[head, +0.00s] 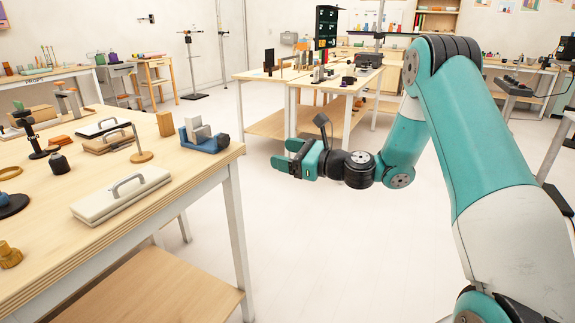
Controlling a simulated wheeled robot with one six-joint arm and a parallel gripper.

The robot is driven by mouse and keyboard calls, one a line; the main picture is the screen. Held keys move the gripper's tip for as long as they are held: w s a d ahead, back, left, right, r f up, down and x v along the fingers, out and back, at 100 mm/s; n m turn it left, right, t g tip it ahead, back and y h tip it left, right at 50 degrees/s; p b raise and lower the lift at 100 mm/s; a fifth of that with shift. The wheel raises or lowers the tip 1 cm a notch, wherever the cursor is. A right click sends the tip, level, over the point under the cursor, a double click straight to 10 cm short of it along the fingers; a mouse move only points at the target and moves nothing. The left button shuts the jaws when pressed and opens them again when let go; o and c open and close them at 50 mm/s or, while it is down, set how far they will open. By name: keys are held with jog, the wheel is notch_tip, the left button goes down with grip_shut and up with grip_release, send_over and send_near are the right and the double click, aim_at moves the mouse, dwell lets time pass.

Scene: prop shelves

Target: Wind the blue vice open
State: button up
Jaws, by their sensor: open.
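The blue vice (203,141) stands on the wooden table at its right end, near the corner. Its base is blue, with pale grey blocks on top and a dark round part at its right end. Whether its jaws are apart is too small to tell. My gripper (283,163) is in the air to the right of the table, past its edge and apart from the vice. Its teal fingers point left and are open, with nothing between them.
The wooden table (165,218) holds a cream case with a grey handle (121,193), a wooden block (165,123), a small round-topped stand (140,150) and a dark bottle (58,162). Open floor lies right of the table. Another table (255,75) stands farther back.

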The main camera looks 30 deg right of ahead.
jog(key=shift+s, duration=0.1)
dwell(0.3)
jog(key=m+p, duration=0.5)
jog(key=p, duration=0.2)
send_near(226, 140)
jog(key=x, duration=0.9)
jog(key=c, duration=0.9)
jog(key=shift+f+n, duration=0.1)
jog(key=shift+n, duration=0.2)
